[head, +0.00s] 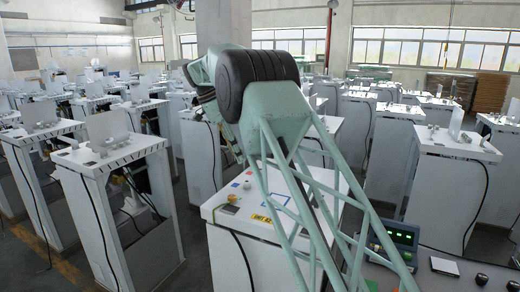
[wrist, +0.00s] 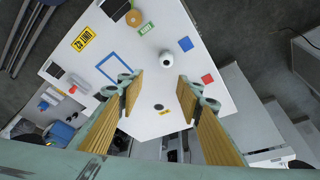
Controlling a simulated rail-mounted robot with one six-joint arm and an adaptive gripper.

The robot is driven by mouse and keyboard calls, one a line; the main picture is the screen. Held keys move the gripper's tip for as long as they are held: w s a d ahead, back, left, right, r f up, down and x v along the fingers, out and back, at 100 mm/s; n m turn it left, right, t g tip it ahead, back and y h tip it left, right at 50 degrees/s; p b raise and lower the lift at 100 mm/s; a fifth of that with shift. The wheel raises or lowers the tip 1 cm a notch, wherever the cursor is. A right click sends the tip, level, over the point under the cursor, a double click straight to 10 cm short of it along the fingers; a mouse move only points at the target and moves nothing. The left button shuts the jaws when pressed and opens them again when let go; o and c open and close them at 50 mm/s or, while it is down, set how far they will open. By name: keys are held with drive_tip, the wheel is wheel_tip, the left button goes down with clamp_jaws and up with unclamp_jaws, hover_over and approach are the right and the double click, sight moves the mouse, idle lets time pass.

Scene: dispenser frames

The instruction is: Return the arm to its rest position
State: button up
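My gripper (wrist: 160,92) shows in the wrist view with its two wood-coloured fingers spread apart. Nothing is between the fingers. It points down over the white cabinet top (wrist: 140,115), and its height above the top is hard to tell. In the head view my pale green lattice arm rises from the lower right to a dark joint, then folds down at the left. The gripper is mostly hidden behind the arm there. The same white cabinet (head: 222,210) stands below the arm.
A control panel (head: 390,245) is at lower right. Other white cabinets (head: 120,150) stand around.

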drive_tip(key=s+d+r+n+y+b, duration=0.1)
drive_tip(key=s+d+r+n+b, duration=0.15)
drive_tip(key=s+d+r, duration=0.55)
drive_tip(key=s+d+r+n+y+b, duration=0.1)
drive_tip(key=s+d+r+n, duration=0.25)
drive_tip(key=s+d, duration=0.85)
drive_tip(key=s+d+n+t+y+b, duration=0.1)
drive_tip(key=s+d, duration=0.2)
drive_tip(key=s, duration=0.7)
drive_tip(key=s+d+n+b, duration=0.2)
drive_tip(key=s+d, duration=0.2)
drive_tip(key=s, duration=0.5)
drive_tip(key=s+d+f+n+b, duration=0.1)
drive_tip(key=s+f, duration=0.4)
drive_tip(key=s, duration=0.5)
drive_tip(key=s+d+f+n+t+b, duration=0.1)
drive_tip(key=s+f, duration=0.4)
drive_tip(key=s, duration=0.5)
drive_tip(key=s+d+f+n+y+b, duration=0.1)
drive_tip(key=s+d+f+n, duration=0.1)
drive_tip(key=s+f, duration=0.4)
drive_tip(key=shift+s+d+n, duration=0.3)
drive_tip(key=shift+s, duration=1.9)
drive_tip(key=shift+r, duration=0.1)
